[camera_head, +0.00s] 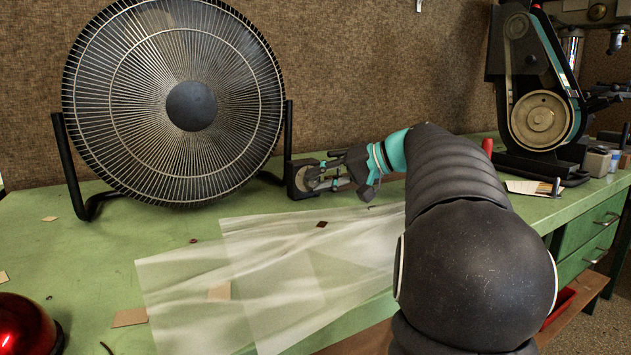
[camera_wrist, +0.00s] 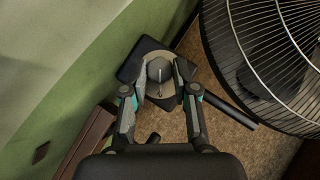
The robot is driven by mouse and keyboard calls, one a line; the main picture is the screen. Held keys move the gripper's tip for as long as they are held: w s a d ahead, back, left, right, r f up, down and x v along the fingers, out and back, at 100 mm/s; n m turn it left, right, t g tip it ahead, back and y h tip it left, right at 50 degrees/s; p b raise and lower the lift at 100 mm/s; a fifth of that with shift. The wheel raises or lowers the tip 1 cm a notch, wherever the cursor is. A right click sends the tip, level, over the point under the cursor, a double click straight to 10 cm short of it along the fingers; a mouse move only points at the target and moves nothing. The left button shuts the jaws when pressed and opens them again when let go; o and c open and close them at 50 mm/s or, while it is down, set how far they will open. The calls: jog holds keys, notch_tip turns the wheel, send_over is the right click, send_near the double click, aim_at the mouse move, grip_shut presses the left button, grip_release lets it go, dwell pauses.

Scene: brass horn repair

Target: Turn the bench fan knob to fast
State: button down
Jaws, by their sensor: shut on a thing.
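The bench fan (camera_head: 150,100) is a large round black wire-guarded fan on a dark stand at the left back of the green bench. Its guard fills the right of the wrist view (camera_wrist: 270,50). A dark control box (camera_head: 297,181) stands by the fan's right foot; it also shows in the wrist view (camera_wrist: 133,66). On its face is a grey rounded knob (camera_wrist: 158,68) with a pale pointer line. My gripper (camera_head: 325,178) reaches the box from the right. In the wrist view its fingertips (camera_wrist: 161,88) are shut on the knob, one each side. I cannot read any speed marks.
Translucent sheets (camera_head: 270,285) lie on the bench in front of the fan, with small brown scraps around. A red dome lamp (camera_head: 25,325) is at the lower left. A belt grinder (camera_head: 540,105) stands at the right back. The brown wall is close behind.

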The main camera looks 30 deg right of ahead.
jog(key=shift+y, duration=0.5)
jog(key=c, duration=0.9)
grip_release()
jog(key=v, duration=1.2)
